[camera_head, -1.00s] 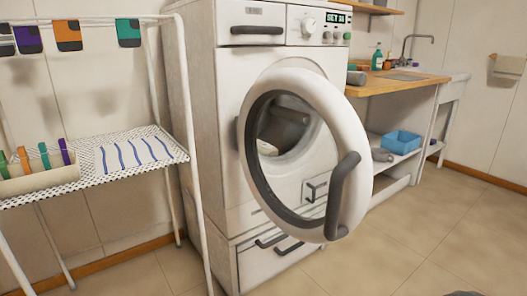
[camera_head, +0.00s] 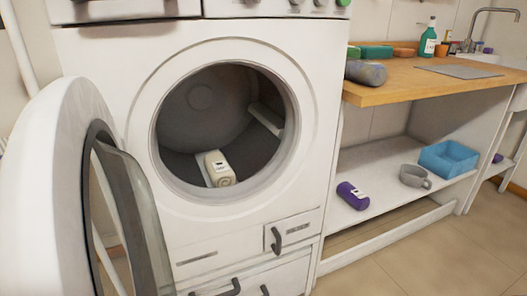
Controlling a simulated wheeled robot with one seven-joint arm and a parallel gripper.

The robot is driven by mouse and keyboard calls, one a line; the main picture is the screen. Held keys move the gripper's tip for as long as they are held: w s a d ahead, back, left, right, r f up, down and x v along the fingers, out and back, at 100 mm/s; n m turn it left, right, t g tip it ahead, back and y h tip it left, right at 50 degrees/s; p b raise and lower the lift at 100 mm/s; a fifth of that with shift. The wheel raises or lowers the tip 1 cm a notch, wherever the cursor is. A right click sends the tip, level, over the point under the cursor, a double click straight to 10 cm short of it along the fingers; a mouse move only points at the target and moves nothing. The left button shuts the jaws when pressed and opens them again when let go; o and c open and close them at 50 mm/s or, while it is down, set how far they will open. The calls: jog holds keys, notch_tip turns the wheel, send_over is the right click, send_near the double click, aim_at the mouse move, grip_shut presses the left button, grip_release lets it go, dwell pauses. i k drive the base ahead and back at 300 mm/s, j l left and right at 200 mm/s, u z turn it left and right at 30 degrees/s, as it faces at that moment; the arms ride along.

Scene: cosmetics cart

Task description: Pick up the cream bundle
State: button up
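The cream bundle (camera_head: 218,168) lies inside the drum of the white washing machine (camera_head: 250,215), low in the opening and near its front. It is a small cream roll with a pale label on its near end. The round door (camera_head: 75,190) is swung wide open to the left, so the drum (camera_head: 205,105) is open to view. My gripper is not in view.
A wooden counter (camera_head: 430,90) at the right holds a grey roll (camera_head: 366,73) and a green bottle (camera_head: 428,38). The shelf below holds a purple roll (camera_head: 352,196), a grey mug (camera_head: 414,176) and a blue bin (camera_head: 448,159). The floor at lower right is clear.

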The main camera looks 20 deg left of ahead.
aim_at(222, 176)
jog(key=i+l+u, duration=0.65)
jog(key=u, duration=0.15)
jog(key=i+l+u, duration=0.2)
jog(key=l+u, duration=0.2)
jog(key=i+u, duration=0.55)
jog(key=i+l, duration=0.2)
jog(key=i, duration=0.2)
